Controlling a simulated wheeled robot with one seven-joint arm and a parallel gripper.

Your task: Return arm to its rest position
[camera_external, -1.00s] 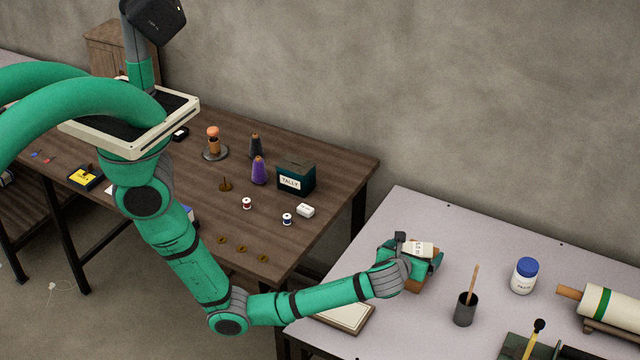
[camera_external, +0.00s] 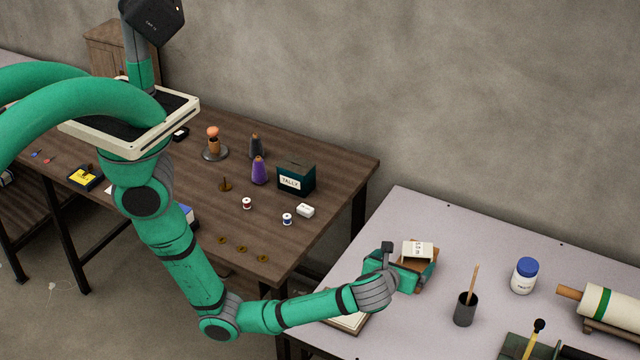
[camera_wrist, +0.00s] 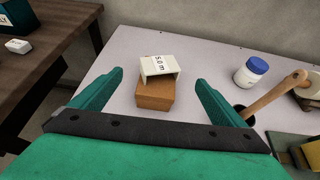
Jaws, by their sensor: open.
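My gripper (camera_external: 418,274) is over the left part of the pale table (camera_external: 425,215). In the wrist view its two green fingers (camera_wrist: 160,92) are spread wide, with nothing between the tips touching them. My arm reaches across from the left, bent low at the elbow.
A framed pale board (camera_external: 348,321) lies under my forearm. The dark wooden table (camera_external: 330,170) holds spools and a tally box (camera_external: 296,178).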

